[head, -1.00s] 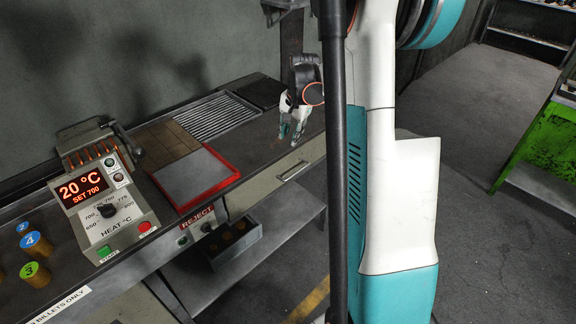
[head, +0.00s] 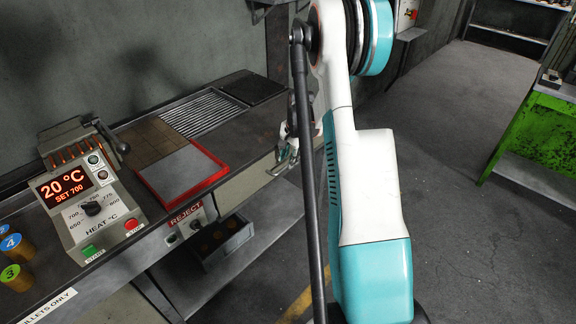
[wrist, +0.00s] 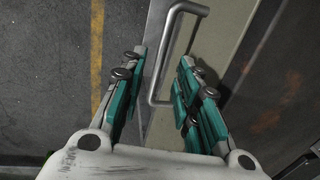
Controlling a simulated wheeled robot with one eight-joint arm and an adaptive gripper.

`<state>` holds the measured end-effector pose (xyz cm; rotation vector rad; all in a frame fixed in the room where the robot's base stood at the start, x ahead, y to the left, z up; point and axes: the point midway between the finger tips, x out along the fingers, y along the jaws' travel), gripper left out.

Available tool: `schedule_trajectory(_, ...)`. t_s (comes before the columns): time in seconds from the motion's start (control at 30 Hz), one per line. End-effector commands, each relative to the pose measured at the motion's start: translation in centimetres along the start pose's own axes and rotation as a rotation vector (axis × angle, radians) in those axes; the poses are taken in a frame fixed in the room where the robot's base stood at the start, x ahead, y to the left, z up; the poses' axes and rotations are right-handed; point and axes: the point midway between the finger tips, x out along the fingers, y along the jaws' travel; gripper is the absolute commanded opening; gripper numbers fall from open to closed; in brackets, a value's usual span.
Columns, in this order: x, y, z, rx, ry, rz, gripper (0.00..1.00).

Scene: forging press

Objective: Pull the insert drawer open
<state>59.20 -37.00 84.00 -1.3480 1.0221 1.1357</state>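The insert drawer has a beige front (head: 242,190) under the bench top, and it looks flush with the bench. Its bar handle (head: 277,171) is partly covered by my gripper (head: 288,153) in the head view. In the wrist view, the metal handle (wrist: 156,65) stands out from the beige drawer front (wrist: 228,32). My gripper (wrist: 160,88) is open, with one teal finger on each side of the handle bar. The handle lies between the fingers, and I see a gap on the left side. Whether the right finger touches it is unclear.
The bench carries a heater box (head: 92,195), a red-rimmed tray (head: 183,172) and a slatted grate (head: 205,115). A reject bin (head: 222,240) sits on the lower shelf. A green table (head: 545,130) stands at the right. The floor (head: 450,200) between is clear.

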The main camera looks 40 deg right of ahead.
Motion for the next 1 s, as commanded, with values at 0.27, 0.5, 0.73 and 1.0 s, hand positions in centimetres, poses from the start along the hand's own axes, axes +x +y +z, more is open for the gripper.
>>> schedule_trajectory(0.27,2.7,0.0,0.0,-0.001,0.000,0.000,0.30)
schedule_trajectory(0.5,2.8,0.0,0.0,-0.001,0.000,0.000,0.30)
schedule_trajectory(0.73,2.8,0.0,0.0,-0.001,0.000,0.000,0.00)
schedule_trajectory(1.0,2.8,0.0,-0.1,0.000,0.000,0.000,0.00)
